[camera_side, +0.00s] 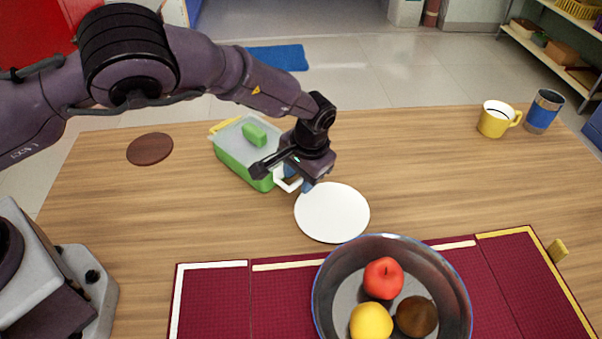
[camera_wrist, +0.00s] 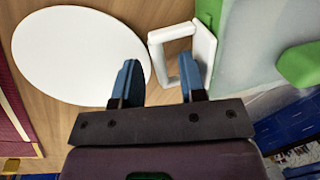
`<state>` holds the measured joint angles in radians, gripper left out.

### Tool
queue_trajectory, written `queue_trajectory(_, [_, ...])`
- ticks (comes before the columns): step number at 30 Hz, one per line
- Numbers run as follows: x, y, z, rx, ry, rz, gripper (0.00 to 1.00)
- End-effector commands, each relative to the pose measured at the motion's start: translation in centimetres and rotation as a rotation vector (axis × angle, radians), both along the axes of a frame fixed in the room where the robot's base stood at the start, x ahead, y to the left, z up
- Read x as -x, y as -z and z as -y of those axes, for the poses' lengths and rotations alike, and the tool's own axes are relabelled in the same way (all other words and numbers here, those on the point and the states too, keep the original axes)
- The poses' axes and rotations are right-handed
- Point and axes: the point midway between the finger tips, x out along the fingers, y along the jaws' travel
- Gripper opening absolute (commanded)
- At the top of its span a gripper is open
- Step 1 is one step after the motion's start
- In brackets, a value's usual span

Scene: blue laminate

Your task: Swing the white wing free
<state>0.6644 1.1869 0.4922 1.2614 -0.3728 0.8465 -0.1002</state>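A green box (camera_side: 232,167) with a pale translucent lid (camera_side: 233,137) and green handle stands on the table. Its white wing (camera_side: 291,186), an open rectangular loop, sticks out from the side facing my gripper. It also shows in the wrist view (camera_wrist: 157,62). My gripper (camera_side: 300,183) is low beside that side of the box, and its blue fingers also show in the wrist view (camera_wrist: 159,64). The fingers are apart. The loop's outer bar appears between them, with the right finger overlapping the loop's opening. I cannot tell whether they touch it.
A white round plate (camera_side: 332,213) lies close to my gripper. A grey bowl of fruit (camera_side: 449,275) stands on a dark red mat (camera_side: 212,300) at the front. A brown disc (camera_side: 150,149) lies left; a yellow mug (camera_side: 492,121) and blue cup (camera_side: 542,111) stand back right.

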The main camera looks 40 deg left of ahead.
Motion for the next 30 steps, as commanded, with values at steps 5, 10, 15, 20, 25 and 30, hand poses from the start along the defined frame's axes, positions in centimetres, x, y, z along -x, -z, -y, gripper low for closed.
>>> queue_trajectory(5, [-0.01,0.02,-0.01,0.0,0.0,0.0,0.38])
queue_trajectory(10, [0.0,0.0,-0.01,0.0,0.0,0.0,0.08])
queue_trajectory(15, [0.01,-0.01,-0.01,0.0,0.0,0.0,0.0])
queue_trajectory(20, [0.0,-0.04,-0.01,0.005,0.0,-0.001,0.0])
queue_trajectory(25, [-0.01,-0.24,-0.07,0.041,-0.003,-0.005,0.0])
queue_trajectory(30, [-0.04,-0.68,-0.09,0.13,-0.005,-0.011,0.0])
